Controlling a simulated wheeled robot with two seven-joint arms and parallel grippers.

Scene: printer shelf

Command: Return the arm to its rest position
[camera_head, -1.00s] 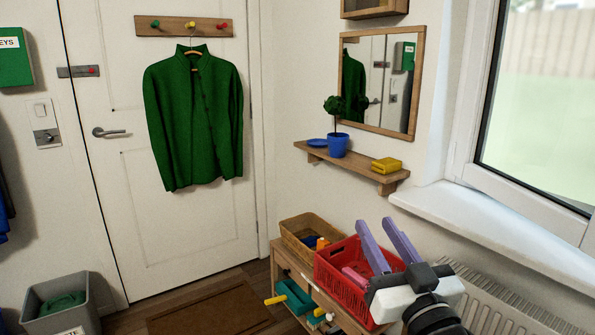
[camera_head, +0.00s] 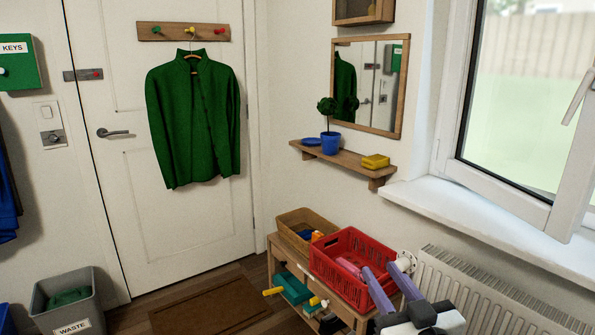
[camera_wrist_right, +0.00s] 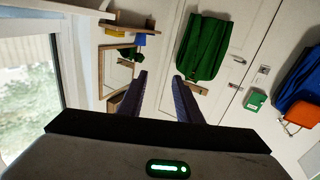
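My right gripper (camera_head: 388,286) is at the lower right of the head view, in front of the red basket (camera_head: 350,243). Its two purple fingers stand apart with nothing between them. In the right wrist view the fingers (camera_wrist_right: 158,92) are also spread and empty, with the door and the green jacket (camera_wrist_right: 204,47) beyond them. The jacket also hangs from the hook board in the head view (camera_head: 193,120). My left gripper is not in view.
A wooden bench (camera_head: 344,310) carries the red basket and a wicker basket (camera_head: 308,218). The radiator (camera_head: 480,290) and window sill (camera_head: 470,215) are at the right. A grey waste bin (camera_head: 68,300) stands at lower left.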

